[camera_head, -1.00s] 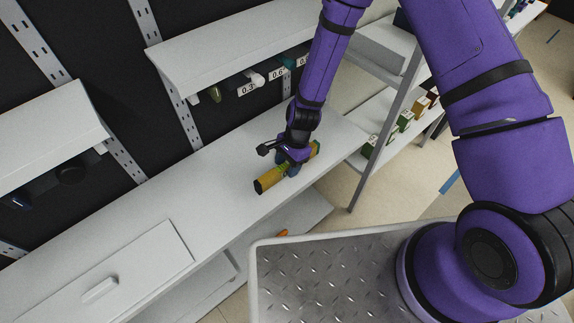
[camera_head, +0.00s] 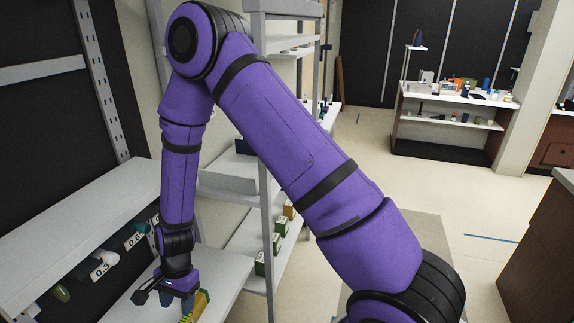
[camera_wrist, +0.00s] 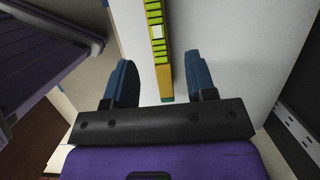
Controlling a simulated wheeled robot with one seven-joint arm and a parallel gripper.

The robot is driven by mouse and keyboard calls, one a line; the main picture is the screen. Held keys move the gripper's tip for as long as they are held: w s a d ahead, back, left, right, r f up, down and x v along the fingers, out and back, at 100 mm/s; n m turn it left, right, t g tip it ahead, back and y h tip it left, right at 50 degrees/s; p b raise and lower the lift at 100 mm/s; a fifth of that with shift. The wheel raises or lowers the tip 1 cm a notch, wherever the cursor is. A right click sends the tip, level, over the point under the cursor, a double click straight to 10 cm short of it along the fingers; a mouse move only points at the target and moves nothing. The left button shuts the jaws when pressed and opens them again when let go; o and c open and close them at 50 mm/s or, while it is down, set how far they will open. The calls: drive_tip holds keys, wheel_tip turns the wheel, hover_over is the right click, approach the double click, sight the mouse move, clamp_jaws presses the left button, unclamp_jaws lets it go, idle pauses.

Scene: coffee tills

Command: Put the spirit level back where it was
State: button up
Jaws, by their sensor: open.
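The spirit level (camera_head: 201,304) is a yellow bar with green parts, lying on the white counter (camera_head: 226,273) at the bottom of the head view, partly cut off by the frame. It also shows in the wrist view (camera_wrist: 157,45), reaching from the top edge down between my fingers. My gripper (camera_head: 188,297) is low over the counter, at the level. In the wrist view its two blue fingers (camera_wrist: 160,84) are spread wide, with gaps on both sides of the bar. The right finger is closer to it than the left.
A white shelf (camera_head: 85,225) with tags such as 0.3 (camera_head: 100,270) overhangs the counter at left. A grey shelf rack (camera_head: 268,215) with small boxes stands just right of it. Open floor (camera_head: 370,170) lies farther right, before a stocked far shelf (camera_head: 450,92).

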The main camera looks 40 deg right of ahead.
drive_tip(key=s+d+r+n+t+h, duration=0.1)
drive_tip(key=d+r+n+t, duration=0.15)
drive_tip(key=d+r, duration=0.75)
drive_tip(key=s+d+r+n+t, duration=0.15)
drive_tip(key=r+n, duration=0.25)
drive_tip(key=r, duration=1.5)
drive_tip(key=s+d+r+n+t+h, duration=0.1)
drive_tip(key=s+d+r+n, duration=0.1)
drive_tip(key=s+d+r, duration=0.3)
drive_tip(key=s+d+r+n+t, duration=0.2)
drive_tip(key=s+d+r, duration=0.4)
drive_tip(key=s+r, duration=0.3)
drive_tip(key=s, duration=0.3)
drive_tip(key=shift+s+h, duration=0.35)
drive_tip(key=shift+h, duration=0.05)
